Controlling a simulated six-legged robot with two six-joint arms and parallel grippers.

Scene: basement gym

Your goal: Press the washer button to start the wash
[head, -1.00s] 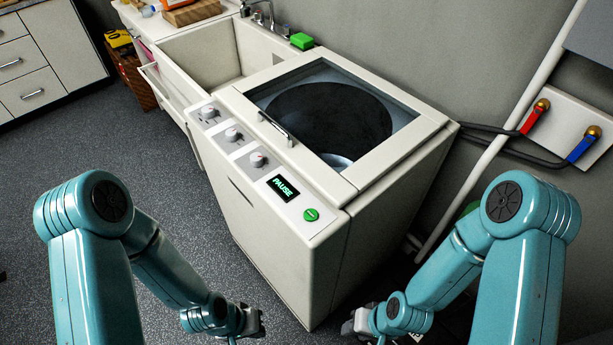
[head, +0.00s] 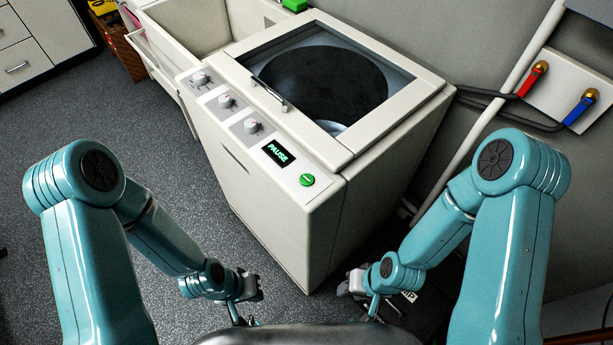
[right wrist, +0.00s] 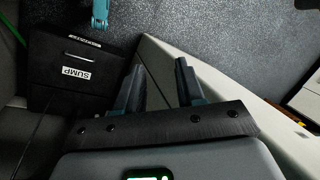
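The white top-loading washer (head: 255,195) stands in front of me with its glass lid closed. The green round washer button (head: 307,180) is at the right end of its control panel, beside a small display (head: 278,153) that reads PAUSE. My left gripper (head: 250,288) is low, left of the washer's front, apart from it; its fingers are too small to judge. My right gripper (head: 352,284) is low near the washer's front right corner, below the button. In the right wrist view its two fingers (right wrist: 160,88) are spread with nothing between them.
Three knobs line the panel, one being the nearest knob (head: 252,125). A sink (head: 185,25) adjoins the washer at the back left. Red (head: 530,82) and blue (head: 580,110) valve handles are on the right wall. A dark box labelled SUMP (right wrist: 75,75) sits low. Grey floor is clear at left.

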